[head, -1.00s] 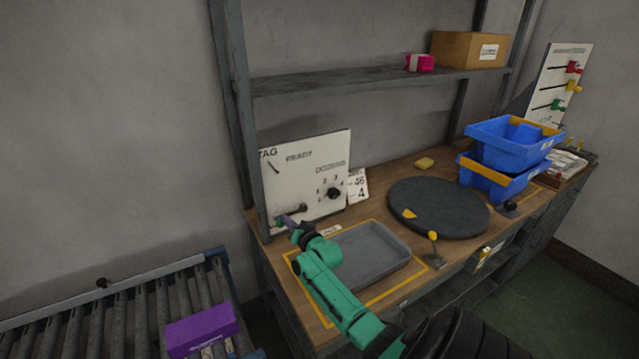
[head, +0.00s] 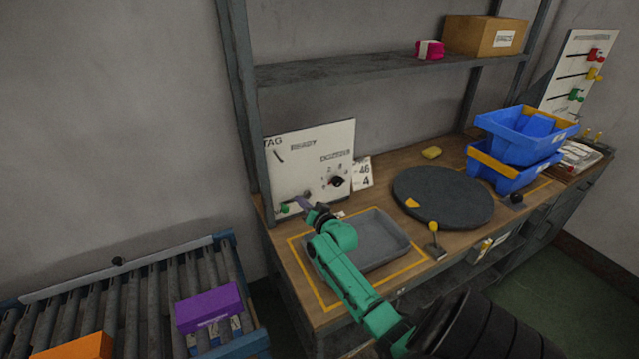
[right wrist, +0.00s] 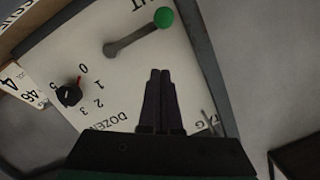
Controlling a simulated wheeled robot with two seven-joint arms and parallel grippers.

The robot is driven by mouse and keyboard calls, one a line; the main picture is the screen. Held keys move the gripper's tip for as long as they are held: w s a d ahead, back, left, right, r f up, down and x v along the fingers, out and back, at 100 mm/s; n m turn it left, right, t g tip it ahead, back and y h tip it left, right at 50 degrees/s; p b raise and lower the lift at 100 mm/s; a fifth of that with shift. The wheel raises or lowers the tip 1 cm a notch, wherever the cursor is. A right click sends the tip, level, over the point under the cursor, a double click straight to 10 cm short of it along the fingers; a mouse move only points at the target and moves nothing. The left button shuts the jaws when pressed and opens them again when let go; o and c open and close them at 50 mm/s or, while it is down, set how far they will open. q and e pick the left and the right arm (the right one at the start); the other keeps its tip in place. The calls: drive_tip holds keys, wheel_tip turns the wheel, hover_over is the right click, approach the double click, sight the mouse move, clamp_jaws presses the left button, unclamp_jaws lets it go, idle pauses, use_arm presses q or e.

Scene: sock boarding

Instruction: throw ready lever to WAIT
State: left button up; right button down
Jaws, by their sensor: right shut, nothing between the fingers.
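The white panel (head: 310,170) stands at the back left of the bench, marked TAG, READY and DOZENS. Its lever has a green knob (head: 284,209) low on the left. In the right wrist view, turned about, the green knob (right wrist: 163,17) ends a grey lever arm (right wrist: 128,39) slanting from its pivot. A label beside it is cut off and I cannot read it. My right gripper (head: 303,203) is shut and empty, in front of the panel just right of the knob. In the right wrist view its fingertips (right wrist: 160,73) look apart from the lever. My left gripper is not in view.
A black dial (head: 337,181) is on the panel, with a number card (head: 363,173) beside it. A grey tray (head: 394,226) lies below my right arm. A round dark turntable (head: 445,200) and blue bins (head: 520,137) are farther right. A roller conveyor holds a purple box (head: 208,306).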

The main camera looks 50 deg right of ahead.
drive_tip(key=v, duration=0.7)
drive_tip(key=shift+a+b, duration=0.25)
drive_tip(key=shift+b, duration=0.1)
drive_tip(key=shift+w+a+r, duration=0.1)
drive_tip(key=shift+r, duration=0.05)
